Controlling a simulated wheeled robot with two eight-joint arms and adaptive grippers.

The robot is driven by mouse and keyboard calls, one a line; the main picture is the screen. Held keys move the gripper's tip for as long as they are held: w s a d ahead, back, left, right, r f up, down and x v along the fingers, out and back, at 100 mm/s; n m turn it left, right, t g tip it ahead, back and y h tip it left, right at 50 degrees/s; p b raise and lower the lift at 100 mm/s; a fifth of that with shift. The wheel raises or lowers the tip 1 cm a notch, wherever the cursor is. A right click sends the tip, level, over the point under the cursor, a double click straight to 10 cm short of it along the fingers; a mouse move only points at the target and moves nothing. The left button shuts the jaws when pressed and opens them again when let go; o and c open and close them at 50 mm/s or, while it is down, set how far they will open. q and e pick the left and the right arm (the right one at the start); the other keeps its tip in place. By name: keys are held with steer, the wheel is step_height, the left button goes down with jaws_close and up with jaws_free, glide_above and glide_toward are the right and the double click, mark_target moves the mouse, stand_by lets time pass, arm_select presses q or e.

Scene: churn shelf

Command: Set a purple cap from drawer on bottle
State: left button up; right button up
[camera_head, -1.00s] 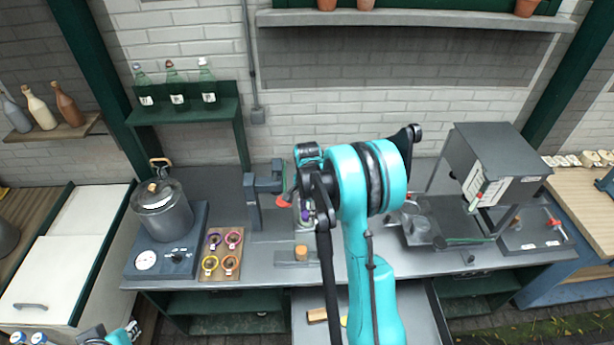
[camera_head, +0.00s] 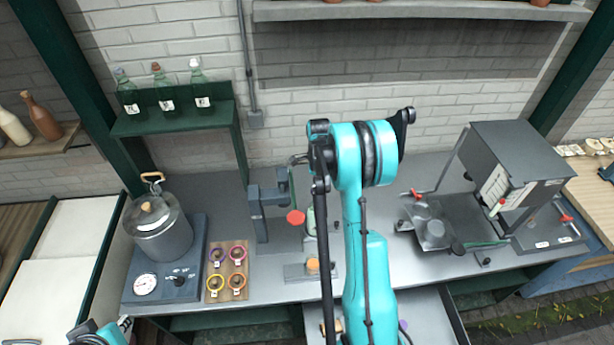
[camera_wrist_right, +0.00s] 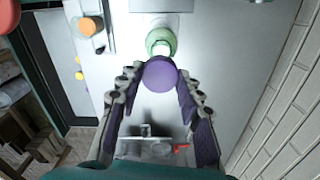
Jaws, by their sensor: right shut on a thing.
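My right gripper (camera_wrist_right: 158,88) is shut on a round purple cap (camera_wrist_right: 160,75) in the right wrist view. A pale green bottle (camera_wrist_right: 159,37) stands just beyond the cap, which overlaps its near edge; I cannot tell whether they touch. In the head view the bottle (camera_head: 310,222) shows on the bench left of my right arm, which hides much of that spot. An open drawer (camera_head: 447,318) is below the bench front, with a purple item (camera_head: 403,325) inside. My left gripper (camera_head: 92,336) is at the bottom left, away from the bottle; its fingers are unclear.
A grey press-like stand (camera_head: 259,215) with a red knob (camera_head: 296,217) is close left of the bottle. An orange piece (camera_head: 312,264) sits on a small block in front. A pot (camera_head: 158,232), a ring board (camera_head: 240,258) and a grey machine (camera_head: 512,165) stand farther off.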

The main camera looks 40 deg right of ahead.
steer(key=shift+w+f, duration=0.15)
steer(key=shift+w, duration=0.2)
steer(key=shift+w+f, duration=0.1)
steer(key=shift+f, duration=0.1)
steer(key=shift+s+f+b, duration=0.35)
steer(key=shift+s+f, duration=0.05)
steer(key=shift+f, duration=0.05)
steer(key=shift+s+f, duration=0.1)
steer(key=shift+f, duration=0.65)
steer(key=shift+w+f+b, duration=0.3)
steer(key=shift+f+b, duration=0.05)
steer(key=shift+f, duration=0.1)
arm_select(q)
steer(key=shift+w+f, duration=0.15)
steer(key=shift+f, duration=0.5)
arm_select(e)
steer(key=shift+s, duration=0.1)
steer(key=shift+s+r, duration=0.1)
arm_select(q)
steer(key=shift+f, duration=0.1)
